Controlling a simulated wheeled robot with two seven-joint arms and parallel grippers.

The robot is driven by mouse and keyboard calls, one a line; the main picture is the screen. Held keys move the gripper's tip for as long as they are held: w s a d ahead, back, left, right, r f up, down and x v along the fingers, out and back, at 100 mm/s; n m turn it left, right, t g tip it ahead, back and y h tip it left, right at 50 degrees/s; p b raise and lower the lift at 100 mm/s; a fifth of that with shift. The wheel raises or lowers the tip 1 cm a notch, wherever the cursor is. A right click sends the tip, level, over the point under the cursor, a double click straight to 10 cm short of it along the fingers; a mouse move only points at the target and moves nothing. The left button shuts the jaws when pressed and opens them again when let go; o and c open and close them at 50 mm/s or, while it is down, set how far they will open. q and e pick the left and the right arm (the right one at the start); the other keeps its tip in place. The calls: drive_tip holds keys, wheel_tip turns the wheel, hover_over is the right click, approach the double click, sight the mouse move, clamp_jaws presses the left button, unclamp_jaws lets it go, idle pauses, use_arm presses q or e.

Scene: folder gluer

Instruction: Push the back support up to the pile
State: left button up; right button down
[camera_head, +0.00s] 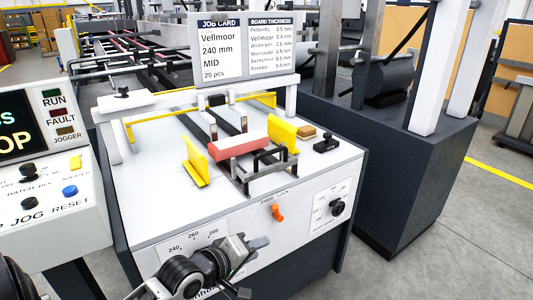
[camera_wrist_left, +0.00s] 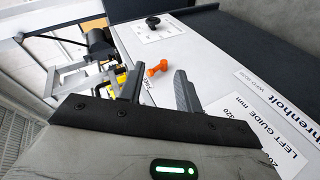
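The back support (camera_head: 268,178), a grey metal frame with black upright bars, stands at the near side of the pile. I cannot tell whether it touches the pile. My left gripper (camera_head: 255,268) is in front of the table's front panel, below and nearer than the back support. In the left wrist view its two fingers (camera_wrist_left: 160,92) are apart with nothing between them. My right gripper is not in view.
An orange cock handle (camera_head: 277,213) and a black knob (camera_head: 337,207) stick out of the front panel. The yellow guides (camera_head: 195,163) (camera_head: 284,132) flank the pile. A tan block (camera_head: 306,132) and a black clamp (camera_head: 327,145) sit at right. The table's left front is clear.

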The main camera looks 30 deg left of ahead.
sight(266, 154)
use_arm(q)
drive_tip(key=w+a+r+n+t+y, duration=0.1)
drive_tip(key=w+a+r+n, duration=0.2)
drive_tip(key=a+r+n, duration=0.3)
drive_tip(key=w+a+r+n+t, duration=0.25)
drive_tip(key=a+r+n, duration=0.2)
drive_tip(key=r, duration=0.45)
drive_tip(key=shift+n+g, duration=0.45)
drive_tip(key=shift+n, duration=0.1)
drive_tip(key=x, duration=1.5)
drive_tip(key=shift+w+f, duration=0.15)
drive_tip(key=shift+w, duration=0.5)
